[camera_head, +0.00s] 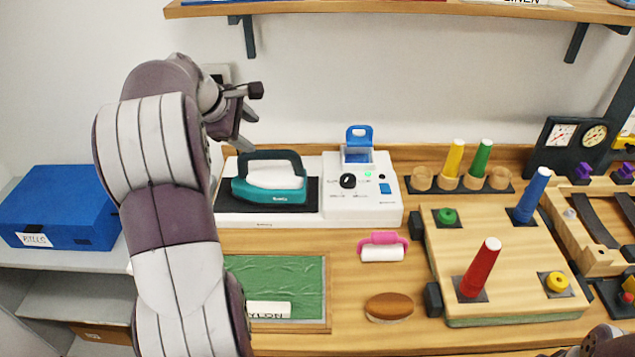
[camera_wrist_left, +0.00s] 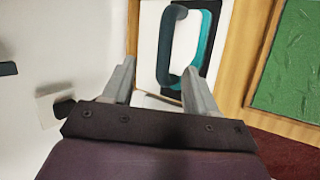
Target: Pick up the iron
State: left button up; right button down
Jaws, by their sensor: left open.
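The iron (camera_head: 270,180) is teal and white with a dark handle. It sits on the black pad of a white station (camera_head: 335,209) at the back of the counter. My left gripper (camera_head: 248,117) is above and behind the iron, to its left in the head view, apart from it. In the left wrist view the gripper (camera_wrist_left: 160,85) is open and empty, and the iron (camera_wrist_left: 181,47) shows beyond and between its fingers. In the head view a dark shape at the lower right corner may be part of my right arm; its gripper does not show.
A wall outlet (camera_head: 217,73) is behind my left gripper. A blue box (camera_head: 62,207) stands at the left. A green fabric panel (camera_head: 285,273), a pink-handled roller (camera_head: 382,247) and a brown brush (camera_head: 389,307) lie in front. A board with coloured cones (camera_head: 510,262) is at right. A shelf (camera_head: 400,8) hangs above.

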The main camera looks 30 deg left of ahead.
aim_at(261, 153)
pick_arm(q)
jog(key=shift+n, duration=0.3)
jog(key=x, duration=0.5)
jog(key=s+a+x, duration=0.1)
jog(key=x, duration=0.1)
jog(key=shift+w+d+f, duration=0.1)
jog(key=shift+w+f, duration=0.15)
jog(key=shift+f, duration=0.45)
jog(key=f, duration=0.1)
jog(key=w+f, duration=0.1)
jog(key=f, duration=0.1)
jog(key=shift+w+a+f+p, duration=0.25)
jog(key=shift+w+a+p, duration=0.05)
jog(key=shift+a+p, duration=0.05)
jog(key=shift+w+f, duration=0.2)
jog(key=shift+w+d, duration=0.1)
jog(key=shift+r, duration=0.1)
jog(key=c, duration=0.5)
grip_shut()
pick_arm(e)
jog(key=shift+s+a+r, duration=0.6)
jog(key=shift+a, duration=0.1)
